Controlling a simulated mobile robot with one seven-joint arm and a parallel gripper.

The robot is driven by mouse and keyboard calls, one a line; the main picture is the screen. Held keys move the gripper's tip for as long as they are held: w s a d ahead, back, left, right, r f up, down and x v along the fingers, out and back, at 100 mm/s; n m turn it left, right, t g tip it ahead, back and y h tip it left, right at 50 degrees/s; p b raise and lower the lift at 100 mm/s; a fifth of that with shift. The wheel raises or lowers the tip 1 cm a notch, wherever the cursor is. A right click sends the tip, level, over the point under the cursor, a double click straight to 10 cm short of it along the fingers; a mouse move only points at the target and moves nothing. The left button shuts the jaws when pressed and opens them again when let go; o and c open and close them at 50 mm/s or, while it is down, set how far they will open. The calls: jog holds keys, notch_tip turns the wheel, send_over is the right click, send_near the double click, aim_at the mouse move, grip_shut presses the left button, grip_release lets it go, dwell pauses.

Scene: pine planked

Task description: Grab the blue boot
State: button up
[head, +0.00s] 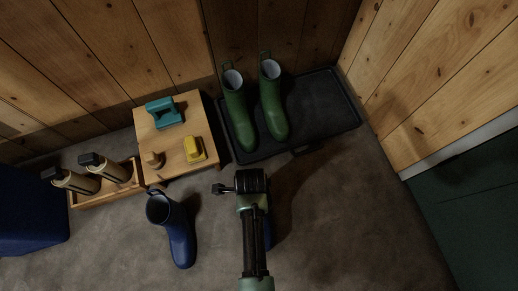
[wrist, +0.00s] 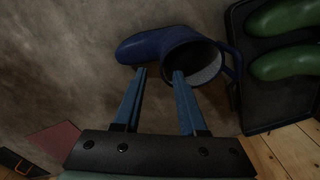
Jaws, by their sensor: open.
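A blue boot (wrist: 165,46) is in the wrist view, its toe to the left and its pale-lined opening towards the black tray. My gripper (wrist: 160,71) is open, with its two blue fingers apart at the boot's near side. The right fingertip overlaps the opening and the left one overlaps the lower edge of the boot; I cannot tell whether they touch it. In the head view only a blue sliver (head: 267,231) shows beside my arm, which hides the rest. Another blue boot (head: 180,236) stands on the floor left of my arm.
Two green boots (head: 238,112) stand on the black tray (head: 336,108). A small wooden table (head: 149,126) bears a teal object (head: 165,112) and a yellow one (head: 194,150). A wooden box (head: 92,198) with two bottles stands left. The floor at right is clear.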

notch_tip(320, 180, down, 8)
jog(key=b, duration=0.5)
jog(key=shift+w+d+f, duration=0.2)
jog(key=shift+d, duration=0.2)
jog(key=shift+c, duration=0.2)
grip_shut()
dwell(0.9)
